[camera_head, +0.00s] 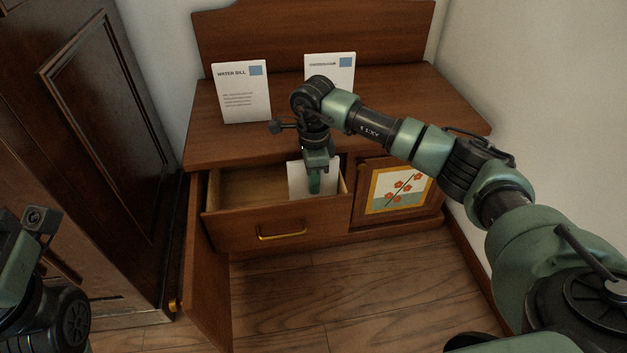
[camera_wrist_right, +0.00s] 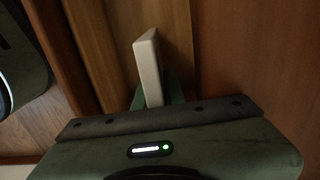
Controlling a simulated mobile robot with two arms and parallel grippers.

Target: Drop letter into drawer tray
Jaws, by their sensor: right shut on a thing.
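A white letter (camera_head: 300,181) is upright at the right part of the open drawer (camera_head: 233,187), partly hidden by my gripper. My right gripper (camera_head: 315,183) reaches down over the drawer and is shut on the letter. In the right wrist view the letter (camera_wrist_right: 148,68) shows edge-on between the fingers, with the wooden drawer walls around it. The drawer's left part looks empty. My left gripper (camera_head: 35,222) shows only in part at the left edge, and its fingers are not clear.
A "WATER BILL" letter (camera_head: 241,92) and another letter (camera_head: 329,69) stand on the desk top (camera_head: 400,95). A cabinet door (camera_head: 208,265) stands open at the drawer's left. A flower-panel door (camera_head: 398,190) is at its right. A dark armoire (camera_head: 95,150) stands left.

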